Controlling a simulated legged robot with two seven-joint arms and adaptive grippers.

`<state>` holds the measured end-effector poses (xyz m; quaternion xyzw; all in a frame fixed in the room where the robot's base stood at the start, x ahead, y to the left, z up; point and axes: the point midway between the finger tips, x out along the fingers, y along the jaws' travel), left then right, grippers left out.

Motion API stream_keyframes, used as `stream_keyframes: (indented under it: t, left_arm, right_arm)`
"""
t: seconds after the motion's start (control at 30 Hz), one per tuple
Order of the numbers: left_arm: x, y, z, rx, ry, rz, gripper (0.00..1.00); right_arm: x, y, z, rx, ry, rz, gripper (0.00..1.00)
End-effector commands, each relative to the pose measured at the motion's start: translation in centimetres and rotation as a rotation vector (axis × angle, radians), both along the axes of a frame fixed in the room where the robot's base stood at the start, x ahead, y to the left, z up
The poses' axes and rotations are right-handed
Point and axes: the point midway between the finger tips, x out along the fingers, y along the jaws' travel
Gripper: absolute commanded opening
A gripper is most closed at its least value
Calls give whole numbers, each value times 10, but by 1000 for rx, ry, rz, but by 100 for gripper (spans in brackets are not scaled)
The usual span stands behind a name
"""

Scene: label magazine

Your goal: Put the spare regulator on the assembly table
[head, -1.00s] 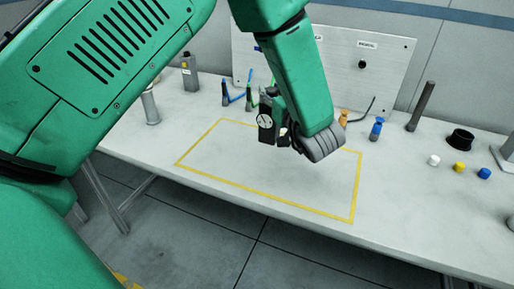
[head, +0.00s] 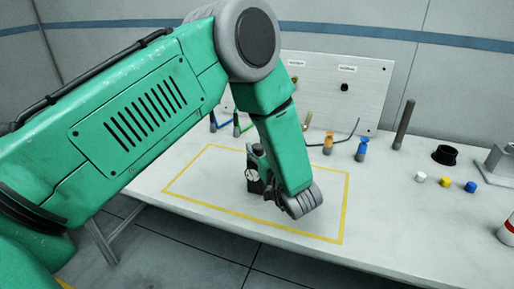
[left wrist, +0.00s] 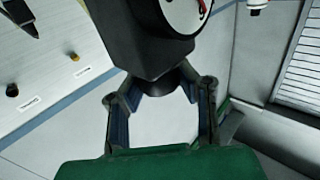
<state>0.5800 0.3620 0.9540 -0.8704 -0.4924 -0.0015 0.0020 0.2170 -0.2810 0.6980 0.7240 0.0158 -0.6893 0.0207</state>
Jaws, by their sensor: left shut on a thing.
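The regulator (head: 254,184) is a dark block with a round white gauge on its front. In the head view it is upright inside the yellow outline (head: 345,213) on the assembly table (head: 410,243). Its base looks at or very near the table top; I cannot tell whether it touches. My left gripper (head: 271,190) is shut on it from the right side. In the left wrist view the regulator (left wrist: 150,42) fills the upper middle, and the fingers of my left gripper (left wrist: 163,92) close on its narrow neck. My right gripper is not in view.
Behind the outline stand small orange (head: 328,146) and blue (head: 361,151) fittings before an upright panel (head: 372,88). To the right are a dark rod (head: 403,126), a black ring (head: 445,155) and white, yellow and blue caps (head: 446,182). The outline's interior is otherwise clear.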

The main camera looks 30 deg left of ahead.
Motion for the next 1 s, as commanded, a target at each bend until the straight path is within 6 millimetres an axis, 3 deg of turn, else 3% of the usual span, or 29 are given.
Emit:
stream_keyframes:
  t: [0.07,0.1,0.17,0.57,1.0]
  left_arm:
    - [0,2,-3,0,-2,1,0]
    - [0,3,-4,-2,-1,1,29]
    - [0,4,-4,-3,-2,1,47]
    - [-1,2,1,-2,-1,0,47]
    - [-45,-72,-1,-2,0,-2,47]
  right_arm:
    - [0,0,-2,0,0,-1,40]
    - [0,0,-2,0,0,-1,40]
    - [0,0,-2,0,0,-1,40]
    - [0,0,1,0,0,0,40]
    - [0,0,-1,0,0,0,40]
